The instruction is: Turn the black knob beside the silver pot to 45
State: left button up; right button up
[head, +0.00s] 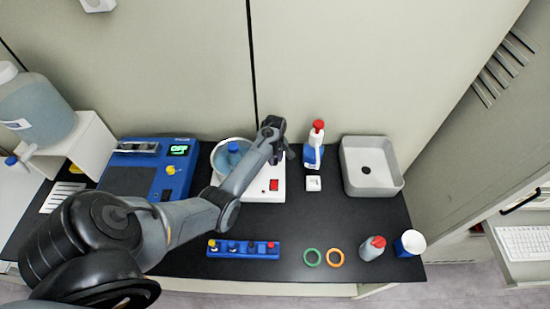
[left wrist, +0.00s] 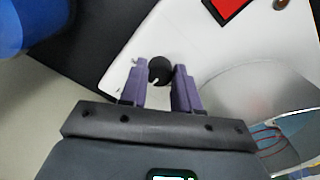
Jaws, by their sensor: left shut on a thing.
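The black knob (left wrist: 160,69) sits on the white housing of the device, with a small light mark on its face. In the left wrist view it is between the two purple fingers of my left gripper (left wrist: 159,84), which is shut on it. The silver pot (left wrist: 242,98) is beside the knob, at the right of that view. In the head view my left gripper (head: 279,151) is over the back right of the white device (head: 265,192), and the knob is hidden there. The pot (head: 217,161) is partly covered by my arm. My right gripper is not in view.
A red switch (head: 274,185) is on the device's front. A blue unit (head: 146,181) stands to the left. A white bottle with a red cap (head: 313,150) and a grey basin (head: 369,168) stand to the right. A blue rack (head: 243,249) and two rings lie in front.

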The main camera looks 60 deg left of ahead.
pick_arm(q)
jog(key=m+p, duration=0.2)
jog(key=shift+s+r+m+p, duration=0.1)
jog(key=shift+r+m+p, duration=0.2)
jog(key=shift+m, duration=0.1)
jog(key=m+p, duration=0.1)
jog(key=m, duration=0.1)
jog(key=shift+f+m+p, duration=0.1)
jog(key=shift+m+p, duration=0.2)
jog(key=shift+p, duration=0.05)
jog(key=m+p, duration=0.1)
jog(key=m, duration=0.2)
jog(key=shift+f, duration=0.1)
jog(key=shift+a+m+p, duration=0.1)
jog(key=shift+m+p, duration=0.5)
jog(key=shift+m, duration=0.9)
jog(key=shift+f, duration=0.1)
jog(key=o, duration=1.1)
jog(key=shift+c, duration=0.2)
